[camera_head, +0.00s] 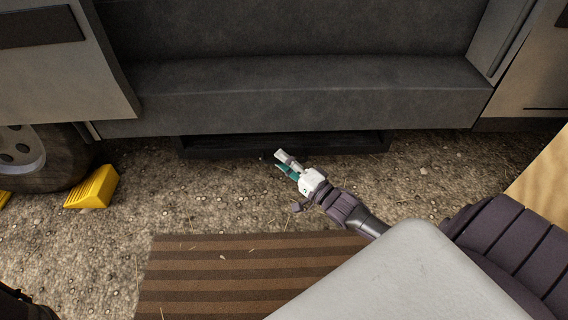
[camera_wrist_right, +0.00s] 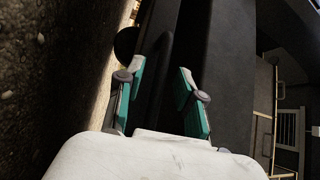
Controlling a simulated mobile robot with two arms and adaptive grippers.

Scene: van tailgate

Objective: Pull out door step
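The door step (camera_head: 225,148) is a dark, flat slab under the van's grey sill, low above the gravel. My right gripper (camera_head: 281,162) is at the step's front edge, near its middle, with its fingers pointing toward the van. In the right wrist view its two teal fingers (camera_wrist_right: 160,95) are spread apart. A dark edge, seemingly the door step (camera_wrist_right: 180,45), runs away from the camera in the space between and beyond them. I cannot tell whether either finger touches it. My left gripper is not in view.
The van's sill (camera_head: 300,95) overhangs the step. A wheel (camera_head: 45,155) and a yellow wheel chock (camera_head: 92,188) stand at the left. A brown striped mat (camera_head: 220,275) lies on the gravel in front. A wooden surface (camera_head: 545,175) is at the right edge.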

